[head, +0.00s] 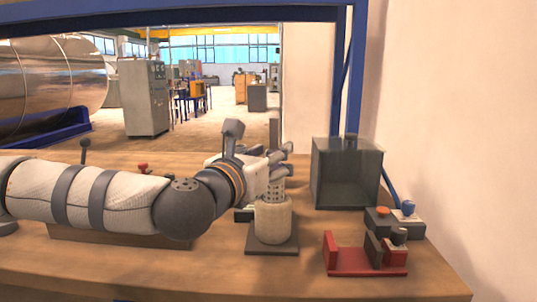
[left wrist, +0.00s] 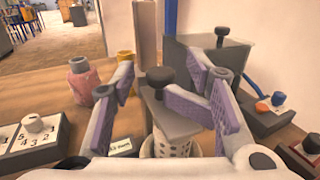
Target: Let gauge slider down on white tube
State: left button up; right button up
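The white tube (head: 273,220) stands upright on a dark base plate (head: 272,246) near the middle of the bench. A perforated light part (head: 271,189) rises from its top; perforations also show low in the left wrist view (left wrist: 172,149). There, a grey piece with a black knob (left wrist: 160,79), apparently the gauge slider, stands above the perforated part. My left gripper (head: 288,149) is over the tube. Its purple-padded fingers (left wrist: 157,86) are spread, one on each side of the knob, with a visible gap on the left. Whether the right pad touches is unclear. My right gripper is out of view.
A dark translucent box (head: 346,172) stands behind and right of the tube. A red fixture (head: 362,262) and a control box with orange and blue knobs (head: 396,222) are at the right. A pink bottle (left wrist: 82,82) and a numbered dial box (left wrist: 35,138) are at the left.

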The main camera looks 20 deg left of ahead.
pick_arm(q)
jog(key=s, duration=0.7)
jog(key=shift+a, duration=0.4)
jog(key=shift+s, duration=0.1)
jog(key=s+m+p, duration=0.3)
jog(key=m, duration=1.5)
jog(key=s+m+p, duration=0.2)
jog(key=m+p, duration=0.2)
jog(key=m, duration=1.3)
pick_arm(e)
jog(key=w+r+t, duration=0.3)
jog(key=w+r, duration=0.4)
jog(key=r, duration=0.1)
pick_arm(q)
jog(key=shift+m, duration=0.5)
jog(key=w+b, duration=0.1)
jog(key=w, duration=0.3)
jog(key=w+b, duration=0.1)
jog(key=w, duration=0.3)
jog(key=w+d+b, duration=0.1)
jog(key=w, duration=0.2)
jog(key=shift+w+f+b, duration=0.1)
jog(key=shift+w+b, duration=0.25)
jog(key=shift+w, duration=0.05)
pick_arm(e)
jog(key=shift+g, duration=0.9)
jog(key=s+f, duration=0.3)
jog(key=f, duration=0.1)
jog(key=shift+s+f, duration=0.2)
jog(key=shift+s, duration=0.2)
